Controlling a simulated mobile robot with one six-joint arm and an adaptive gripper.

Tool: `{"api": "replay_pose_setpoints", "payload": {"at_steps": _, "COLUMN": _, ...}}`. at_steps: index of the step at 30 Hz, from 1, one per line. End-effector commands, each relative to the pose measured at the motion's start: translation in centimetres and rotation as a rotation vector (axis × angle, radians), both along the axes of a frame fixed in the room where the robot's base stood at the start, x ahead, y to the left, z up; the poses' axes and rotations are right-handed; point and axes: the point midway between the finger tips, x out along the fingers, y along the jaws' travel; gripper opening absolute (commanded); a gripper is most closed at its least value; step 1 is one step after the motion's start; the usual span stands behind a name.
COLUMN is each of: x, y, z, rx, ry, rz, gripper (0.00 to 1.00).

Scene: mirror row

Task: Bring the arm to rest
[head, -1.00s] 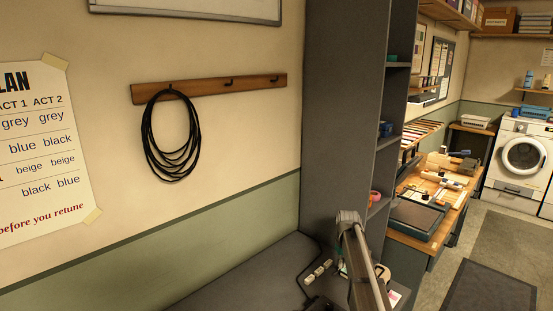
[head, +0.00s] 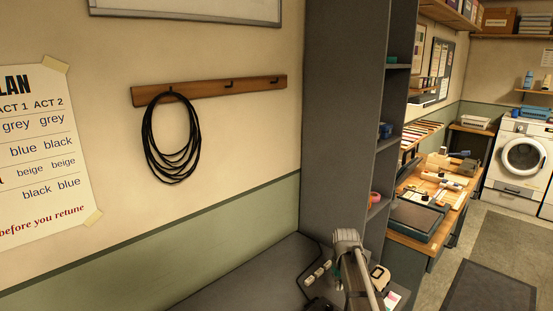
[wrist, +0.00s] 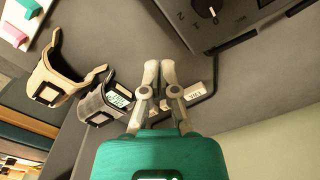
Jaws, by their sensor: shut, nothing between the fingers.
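My gripper (wrist: 160,70) shows in the wrist view with its two pale fingers together and nothing between them. It is above a grey surface (wrist: 235,80), and I cannot tell the exact height. In the head view only a link of my arm shows, over the grey bench at bottom centre; the fingers cannot be made out there.
A dark box with a dial (wrist: 212,12) is at the top of the wrist view. In the head view, a tall grey shelf unit (head: 340,110) rises behind my arm. A coiled black cable (head: 172,140) hangs on the wall. The bench's left part (head: 245,280) is clear.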

Motion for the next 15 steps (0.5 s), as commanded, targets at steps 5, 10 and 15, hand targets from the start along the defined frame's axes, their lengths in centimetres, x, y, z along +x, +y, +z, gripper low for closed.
{"api": "replay_pose_setpoints", "payload": {"at_steps": 5, "x": -7.6, "y": 1.7, "z": 0.2, "rx": 0.000, "ry": 0.000, "rz": -0.056, "gripper": 0.00}}
{"api": "replay_pose_setpoints", "payload": {"at_steps": 10, "x": -13.4, "y": 2.9, "z": 0.4, "rx": 0.000, "ry": 0.000, "rz": -0.108, "gripper": 0.00}}
{"api": "replay_pose_setpoints", "payload": {"at_steps": 15, "x": -17.4, "y": 3.6, "z": 0.5, "rx": 0.000, "ry": 0.000, "rz": -0.148, "gripper": 0.00}}
